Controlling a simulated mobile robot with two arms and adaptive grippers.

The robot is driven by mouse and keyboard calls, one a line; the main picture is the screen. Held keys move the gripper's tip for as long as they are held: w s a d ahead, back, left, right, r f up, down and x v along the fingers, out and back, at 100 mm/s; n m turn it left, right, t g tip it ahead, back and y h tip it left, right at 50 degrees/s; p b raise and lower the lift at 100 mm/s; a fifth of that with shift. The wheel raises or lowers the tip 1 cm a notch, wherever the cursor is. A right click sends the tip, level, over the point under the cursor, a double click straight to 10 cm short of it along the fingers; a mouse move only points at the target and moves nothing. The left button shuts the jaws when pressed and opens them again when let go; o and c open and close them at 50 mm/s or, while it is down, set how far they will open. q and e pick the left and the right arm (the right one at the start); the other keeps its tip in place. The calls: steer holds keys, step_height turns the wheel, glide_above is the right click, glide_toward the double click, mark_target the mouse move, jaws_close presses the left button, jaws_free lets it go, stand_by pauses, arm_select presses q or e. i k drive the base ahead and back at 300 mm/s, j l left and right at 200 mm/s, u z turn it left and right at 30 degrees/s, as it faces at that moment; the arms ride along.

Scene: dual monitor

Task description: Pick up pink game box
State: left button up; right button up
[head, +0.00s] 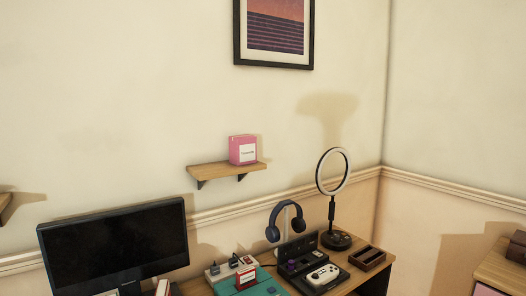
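The pink game box (243,149) stands upright on a small wooden wall shelf (205,172), toward the shelf's right side. It has a white label on its front face. Neither of my grippers shows in the head view, and nothing touches the box.
Below is a desk (378,276) with a black monitor (115,250), a blue headset on a stand (286,222), a ring light (333,180), a white controller (323,274) and a wooden tray (367,258). A framed picture (274,30) hangs above. The wall around the shelf is clear.

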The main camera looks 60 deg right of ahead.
mark_target(242, 149)
steer(key=z, duration=1.8)
